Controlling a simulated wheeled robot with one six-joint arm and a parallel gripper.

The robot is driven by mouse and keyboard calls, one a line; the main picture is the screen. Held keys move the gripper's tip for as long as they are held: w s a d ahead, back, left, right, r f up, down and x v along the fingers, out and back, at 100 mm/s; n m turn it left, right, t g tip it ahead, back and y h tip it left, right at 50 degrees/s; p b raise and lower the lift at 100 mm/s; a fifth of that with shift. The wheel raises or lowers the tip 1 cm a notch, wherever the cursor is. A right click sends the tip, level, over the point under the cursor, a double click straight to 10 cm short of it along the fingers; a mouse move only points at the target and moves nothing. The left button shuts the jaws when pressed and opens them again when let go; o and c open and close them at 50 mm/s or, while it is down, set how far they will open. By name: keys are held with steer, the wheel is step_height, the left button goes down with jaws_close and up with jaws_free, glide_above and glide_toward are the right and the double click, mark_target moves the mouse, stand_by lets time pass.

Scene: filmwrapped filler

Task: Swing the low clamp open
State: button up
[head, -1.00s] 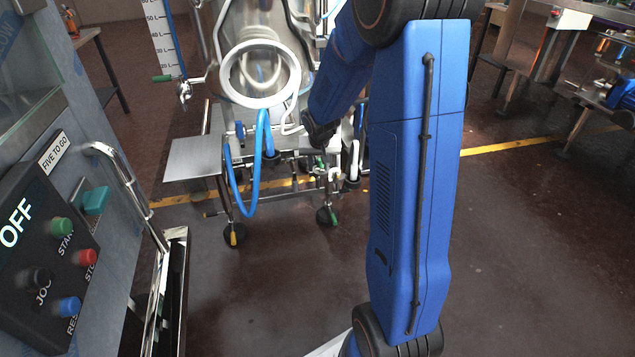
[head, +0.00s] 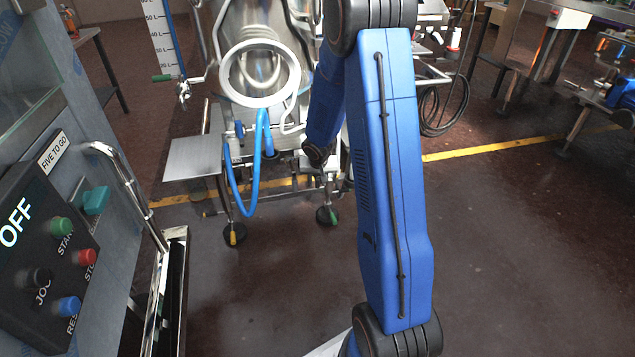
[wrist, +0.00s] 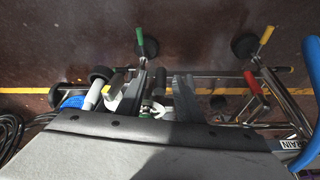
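In the wrist view my gripper (wrist: 158,98) reaches out past the grey wrist housing at the bottom. Its two dark fingers stand apart, with a gap between them. A small metal and green fitting (wrist: 152,109), which may be the low clamp, shows in and below this gap, partly hidden by the housing. I cannot tell whether the fingers touch it or whether it is closed. In the head view the end of my arm is low by the steel machine (head: 262,70), and my arm hides the clamp area.
A red-handled valve (wrist: 252,84) and a DRAIN label (wrist: 293,134) are right of the fingers. Machine feet with green (wrist: 140,40) and yellow (wrist: 265,34) tabs stand on the floor. A blue hose (head: 236,190) hangs left of my arm. A control panel (head: 45,255) stands at left.

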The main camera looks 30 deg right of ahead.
steer(key=shift+w+f, duration=0.1)
steer(key=shift+f, duration=0.25)
jaws_close()
